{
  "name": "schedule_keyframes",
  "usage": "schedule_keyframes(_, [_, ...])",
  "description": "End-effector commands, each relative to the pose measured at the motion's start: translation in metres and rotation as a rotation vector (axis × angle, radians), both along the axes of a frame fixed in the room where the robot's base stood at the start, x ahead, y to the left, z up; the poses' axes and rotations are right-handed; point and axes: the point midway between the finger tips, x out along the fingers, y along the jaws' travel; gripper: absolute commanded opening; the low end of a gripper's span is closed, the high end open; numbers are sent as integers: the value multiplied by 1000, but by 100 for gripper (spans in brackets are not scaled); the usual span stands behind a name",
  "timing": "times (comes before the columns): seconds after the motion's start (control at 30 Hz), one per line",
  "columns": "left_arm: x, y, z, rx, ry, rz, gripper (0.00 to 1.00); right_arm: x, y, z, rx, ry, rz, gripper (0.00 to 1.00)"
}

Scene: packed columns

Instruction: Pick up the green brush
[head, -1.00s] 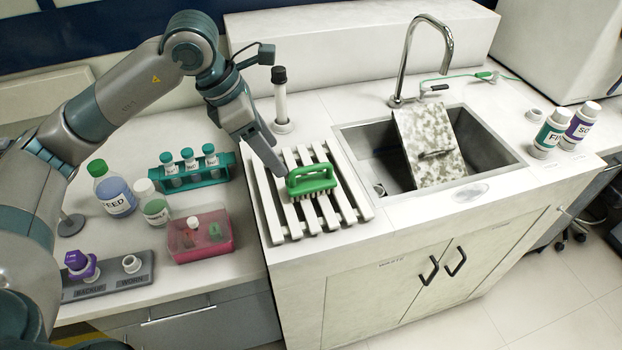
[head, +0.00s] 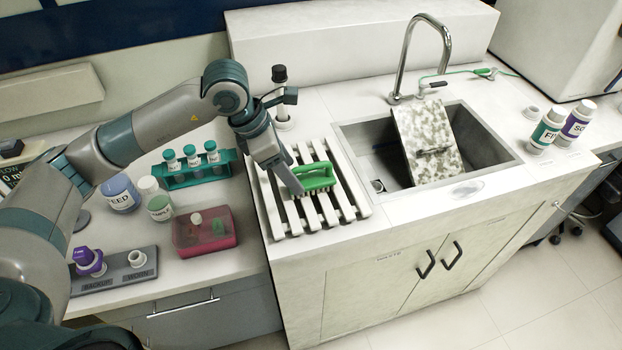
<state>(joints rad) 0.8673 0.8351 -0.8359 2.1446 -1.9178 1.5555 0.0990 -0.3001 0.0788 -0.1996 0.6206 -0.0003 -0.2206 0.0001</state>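The green brush (head: 319,178), with a loop handle on top and bristles below, rests on the white slatted rack (head: 350,207) left of the sink. My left gripper (head: 295,187) points down at the brush's left end and covers a little of it. I cannot tell whether it touches the brush, or whether its fingers are apart. My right gripper is not in view.
A black-capped tube (head: 281,105) stands behind the rack. The sink (head: 490,155), with a speckled board (head: 428,140) leaning in it, is to the right. A teal tube rack (head: 195,172), bottles (head: 120,194) and a pink box (head: 205,235) stand to the left.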

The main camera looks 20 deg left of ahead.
Motion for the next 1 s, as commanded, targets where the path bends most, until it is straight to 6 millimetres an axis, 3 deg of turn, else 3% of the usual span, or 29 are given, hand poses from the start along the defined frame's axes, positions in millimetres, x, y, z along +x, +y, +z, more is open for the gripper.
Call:
schedule_keyframes(0.23, [11,-14,-16,-1,4,-1,58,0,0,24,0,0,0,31])
schedule_keyframes(0.47, [16,-20,-38,0,2,-1,58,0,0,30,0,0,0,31])
schedule_keyframes(0.93, [17,-20,-40,-1,1,0,58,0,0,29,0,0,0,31])
schedule_keyframes(0.97, [17,-20,-40,-1,1,0,55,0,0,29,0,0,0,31])
schedule_keyframes(1.0, [17,-20,-40,-1,1,0,46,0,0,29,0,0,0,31])
